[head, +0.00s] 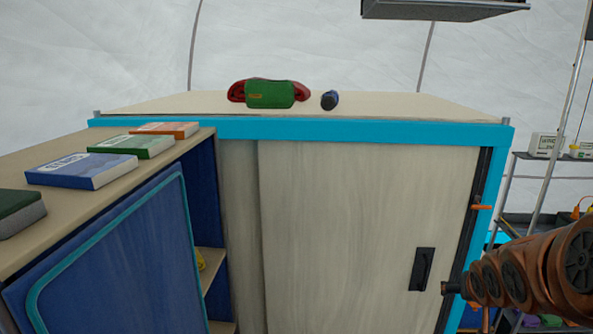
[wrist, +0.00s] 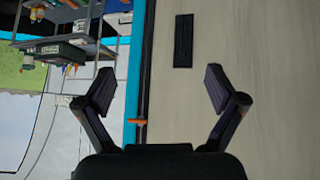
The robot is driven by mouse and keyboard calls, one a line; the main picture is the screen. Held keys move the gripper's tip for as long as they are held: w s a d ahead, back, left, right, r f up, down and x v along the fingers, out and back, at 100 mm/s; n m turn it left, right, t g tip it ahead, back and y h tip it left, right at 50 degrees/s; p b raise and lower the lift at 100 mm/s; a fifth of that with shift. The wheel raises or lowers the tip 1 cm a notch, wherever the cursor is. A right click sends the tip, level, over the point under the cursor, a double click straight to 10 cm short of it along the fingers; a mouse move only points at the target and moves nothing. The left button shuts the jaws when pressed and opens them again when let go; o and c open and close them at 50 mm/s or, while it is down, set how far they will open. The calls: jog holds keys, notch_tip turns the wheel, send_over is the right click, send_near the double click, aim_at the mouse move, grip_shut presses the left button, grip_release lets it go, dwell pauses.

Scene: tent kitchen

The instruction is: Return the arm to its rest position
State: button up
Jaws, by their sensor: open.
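My gripper (wrist: 160,88) is open and empty in the wrist view, its two dark fingers spread apart. It faces the pale sliding door (wrist: 235,60) of the cabinet, whose black recessed handle (wrist: 183,40) shows beyond the fingers. In the head view my copper-coloured arm comes in at the lower right, and its end is near the right edge of the cabinet door (head: 350,230), close to the black handle (head: 422,269). The fingers are not clearly visible in the head view. An orange latch (head: 481,207) sits on the cabinet's right frame.
A green and red pouch (head: 270,94) and a dark blue item (head: 329,100) lie on the cabinet top. A lower blue cabinet (head: 120,260) with books (head: 82,171) stands at left. A shelf rack (head: 540,156) is at right. A grey box (head: 440,10) hangs overhead.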

jog(key=s+a+f+n+g+y, duration=0.1)
jog(key=s+a+g, duration=0.2)
jog(key=s+a, duration=0.3)
jog(key=s+a+f+n+g+y, duration=0.1)
jog(key=s+a+g, duration=0.2)
jog(key=s+a, duration=0.4)
jog(key=s+a+f+n+g+y, duration=0.1)
jog(key=s+a, duration=0.5)
jog(key=s, duration=1.2)
jog(key=f+g, duration=0.1)
jog(key=g, duration=0.1)
jog(key=shift+s+a+g, duration=0.15)
jog(key=shift+s+g, duration=0.05)
jog(key=shift+g, duration=0.2)
jog(key=shift+f, duration=0.1)
